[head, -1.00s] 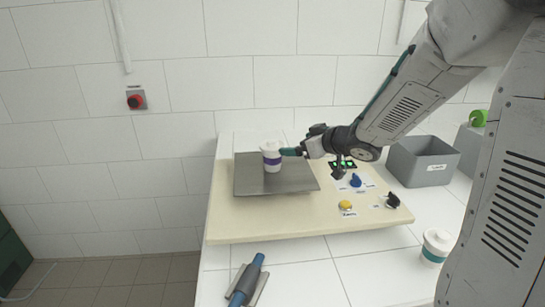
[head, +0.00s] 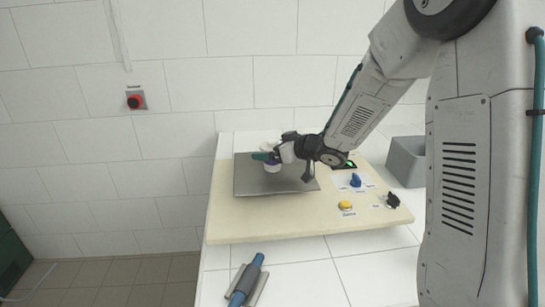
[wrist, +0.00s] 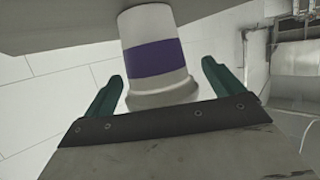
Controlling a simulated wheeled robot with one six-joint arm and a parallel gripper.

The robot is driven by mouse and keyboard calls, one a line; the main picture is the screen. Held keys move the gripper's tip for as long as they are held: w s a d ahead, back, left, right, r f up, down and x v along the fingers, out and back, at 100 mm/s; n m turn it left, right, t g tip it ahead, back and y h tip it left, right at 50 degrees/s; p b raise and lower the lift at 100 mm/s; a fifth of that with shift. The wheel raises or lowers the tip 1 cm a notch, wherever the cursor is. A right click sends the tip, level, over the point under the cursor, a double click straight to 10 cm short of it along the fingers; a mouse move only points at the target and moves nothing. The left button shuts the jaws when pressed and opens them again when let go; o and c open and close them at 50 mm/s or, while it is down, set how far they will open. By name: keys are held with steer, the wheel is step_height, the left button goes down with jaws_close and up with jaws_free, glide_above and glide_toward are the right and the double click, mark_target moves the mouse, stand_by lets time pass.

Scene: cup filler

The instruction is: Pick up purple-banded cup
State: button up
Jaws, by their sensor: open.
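The purple-banded cup (wrist: 152,58) is white with a purple band and stands on the grey plate (head: 245,184). In the wrist view it sits between the two green fingers of my gripper (wrist: 165,88), with a visible gap on each side. My gripper is open and around the cup, not closed on it.
The cream board (head: 290,230) carries a yellow button (head: 346,205), a blue knob (head: 356,180) and a black knob (head: 393,200). A grey bin (head: 405,160) stands at the right. A blue-handled tool (head: 246,280) lies in front.

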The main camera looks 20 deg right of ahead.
steer(key=c, duration=1.2)
steer(key=shift+c, duration=0.2)
step_height(320, 180, up, 18)
